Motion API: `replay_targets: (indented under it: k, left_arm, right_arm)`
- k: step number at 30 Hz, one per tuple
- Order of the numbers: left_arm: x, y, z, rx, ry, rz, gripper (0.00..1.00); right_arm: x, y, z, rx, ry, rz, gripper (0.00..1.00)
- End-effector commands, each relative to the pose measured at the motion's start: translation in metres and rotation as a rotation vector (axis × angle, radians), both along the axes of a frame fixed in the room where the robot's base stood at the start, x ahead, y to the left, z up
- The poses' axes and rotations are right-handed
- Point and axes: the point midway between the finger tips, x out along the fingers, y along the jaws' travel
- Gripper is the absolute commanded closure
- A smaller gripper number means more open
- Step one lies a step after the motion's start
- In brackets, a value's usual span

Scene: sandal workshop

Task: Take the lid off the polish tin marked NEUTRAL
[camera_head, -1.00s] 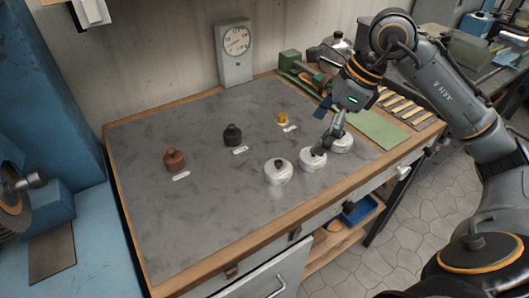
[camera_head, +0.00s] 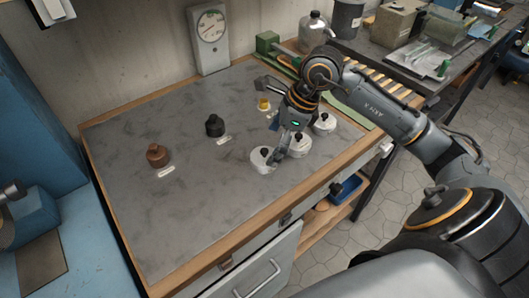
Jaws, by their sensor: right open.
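Three white round tins with dark knobs on top stand in a row on the grey bench top: a left tin (camera_head: 258,160), a middle tin (camera_head: 301,148) and a right tin (camera_head: 324,126). Their markings are too small to read, so I cannot tell which is NEUTRAL. My right gripper (camera_head: 275,160) is open, with its fingertips low at the right side of the left tin, by its knob. I cannot tell whether they touch it. My left gripper is out of view.
A brown bottle-like piece (camera_head: 158,156), a black one (camera_head: 215,126) and a small yellow one (camera_head: 263,104) stand on the bench top (camera_head: 190,215) with small pale labels beside them. The front left of the bench is clear.

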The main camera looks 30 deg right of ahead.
Motion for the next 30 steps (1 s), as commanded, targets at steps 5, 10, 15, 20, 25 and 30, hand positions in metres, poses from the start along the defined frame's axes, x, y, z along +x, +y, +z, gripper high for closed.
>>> replay_targets:
  k: [5,10,15,20,25,30]
  left_arm:
    - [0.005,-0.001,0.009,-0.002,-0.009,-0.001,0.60]
    - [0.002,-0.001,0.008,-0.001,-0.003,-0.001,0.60]
    - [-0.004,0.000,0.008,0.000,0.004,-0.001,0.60]
    - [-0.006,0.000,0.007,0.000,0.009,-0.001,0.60]
    - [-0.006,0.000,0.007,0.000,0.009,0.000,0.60]
    - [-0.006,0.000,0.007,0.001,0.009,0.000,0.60]
  right_arm:
    - [0.005,0.008,-0.021,0.003,0.003,0.001,0.03]
    - [0.006,0.008,-0.026,0.000,0.000,0.000,0.03]
    - [0.006,0.008,-0.026,0.000,0.000,0.000,0.13]
    - [0.006,0.008,-0.026,0.000,0.000,0.000,0.46]
    - [0.006,0.008,-0.026,0.000,0.000,0.000,0.55]
    - [0.006,0.008,-0.026,0.001,0.001,0.000,0.55]
